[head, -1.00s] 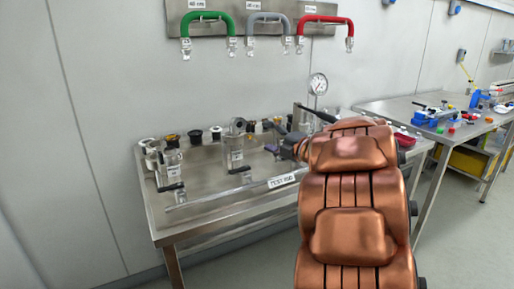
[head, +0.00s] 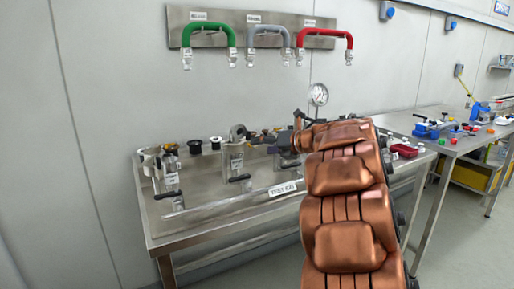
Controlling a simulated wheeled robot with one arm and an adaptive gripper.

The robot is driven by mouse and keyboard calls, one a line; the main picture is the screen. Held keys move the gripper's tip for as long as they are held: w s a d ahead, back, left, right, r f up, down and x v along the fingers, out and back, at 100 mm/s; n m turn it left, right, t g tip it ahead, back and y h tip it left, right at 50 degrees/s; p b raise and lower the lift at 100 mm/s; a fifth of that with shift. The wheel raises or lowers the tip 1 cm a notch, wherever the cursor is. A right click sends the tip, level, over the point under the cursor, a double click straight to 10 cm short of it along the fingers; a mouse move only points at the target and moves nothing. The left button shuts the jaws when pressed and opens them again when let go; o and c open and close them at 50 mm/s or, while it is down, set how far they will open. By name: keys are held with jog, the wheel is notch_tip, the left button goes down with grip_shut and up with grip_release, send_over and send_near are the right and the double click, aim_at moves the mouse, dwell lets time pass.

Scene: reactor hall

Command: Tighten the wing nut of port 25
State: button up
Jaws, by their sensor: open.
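The steel test rig bench (head: 215,225) carries several upright port blocks. One clear block with a label (head: 170,182) stands at the left, and another (head: 235,163), with a grey ring fitting on top, stands in the middle. A third block (head: 288,160) is partly behind my arm at the right. The labels are too small to read, so I cannot tell which is port 25. I cannot make out its wing nut. My gripper (head: 262,139) is open. It points left above the bench, between the middle and right blocks; I cannot tell whether it touches anything.
Green (head: 208,30), grey (head: 268,31) and red (head: 323,31) hoses hang on the wall panel above. A pressure gauge (head: 319,95) stands behind my arm. Black caps (head: 195,146) line the back of the bench. A second table (head: 465,140) with tools is at the right.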

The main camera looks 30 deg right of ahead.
jog(key=shift+x, duration=2)
jog(key=shift+f, duration=0.1)
